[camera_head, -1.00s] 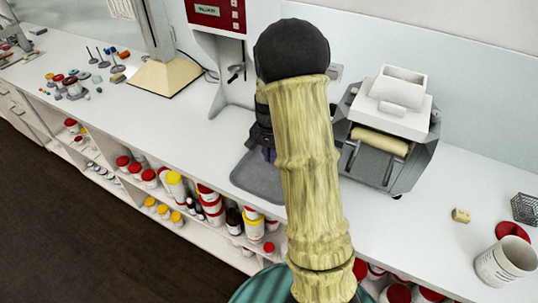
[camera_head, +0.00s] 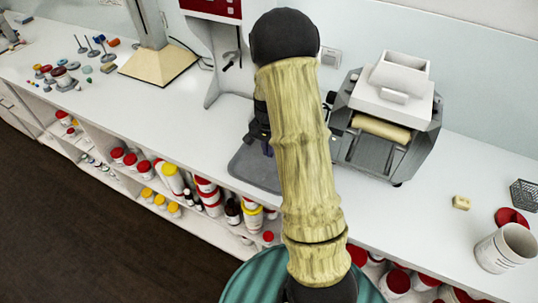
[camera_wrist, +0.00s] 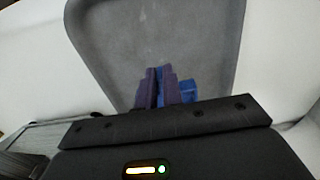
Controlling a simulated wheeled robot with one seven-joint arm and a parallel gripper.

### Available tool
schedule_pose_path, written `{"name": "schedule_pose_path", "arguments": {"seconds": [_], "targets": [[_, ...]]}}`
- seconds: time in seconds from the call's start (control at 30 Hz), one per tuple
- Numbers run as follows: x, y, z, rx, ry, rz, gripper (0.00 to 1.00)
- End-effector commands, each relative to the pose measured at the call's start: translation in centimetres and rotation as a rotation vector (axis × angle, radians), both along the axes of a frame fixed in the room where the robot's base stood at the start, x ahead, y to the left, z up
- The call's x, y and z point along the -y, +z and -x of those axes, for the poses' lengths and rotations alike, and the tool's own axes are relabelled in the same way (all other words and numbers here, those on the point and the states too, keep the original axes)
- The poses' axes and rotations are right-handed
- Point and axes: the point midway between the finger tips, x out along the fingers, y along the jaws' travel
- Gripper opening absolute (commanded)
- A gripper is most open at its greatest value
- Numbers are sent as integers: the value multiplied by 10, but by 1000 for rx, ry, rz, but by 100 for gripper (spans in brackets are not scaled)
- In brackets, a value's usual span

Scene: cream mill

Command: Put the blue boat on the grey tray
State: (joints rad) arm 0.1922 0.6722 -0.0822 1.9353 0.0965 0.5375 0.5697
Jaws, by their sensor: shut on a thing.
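The grey tray (camera_head: 250,170) lies on the white counter, partly hidden behind my arm. In the wrist view the tray (camera_wrist: 200,40) fills the middle of the picture beneath my gripper. My gripper (camera_wrist: 160,85) has its purple fingers closed on the blue boat (camera_wrist: 188,91), of which only a small part shows beside and between the fingers. In the head view my gripper (camera_head: 267,148) is mostly hidden by my arm and is over the tray. I cannot tell whether the boat touches the tray.
A grey and white roller machine (camera_head: 386,120) stands right of the tray. A white stand with a red panel (camera_head: 212,8) is behind it. A white mug (camera_head: 505,248), a red lid (camera_head: 511,217) and a small yellow block (camera_head: 461,202) are at the right. Shelves of jars are below.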

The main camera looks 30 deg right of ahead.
Motion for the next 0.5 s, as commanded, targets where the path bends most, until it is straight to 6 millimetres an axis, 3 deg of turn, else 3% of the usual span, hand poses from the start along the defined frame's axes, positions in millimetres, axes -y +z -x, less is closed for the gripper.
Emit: {"name": "schedule_pose_path", "arguments": {"seconds": [0.37,0.5], "targets": [[0,-6,0,1,1,0,0],[-1,-21,0,-3,1,-2,0]]}}
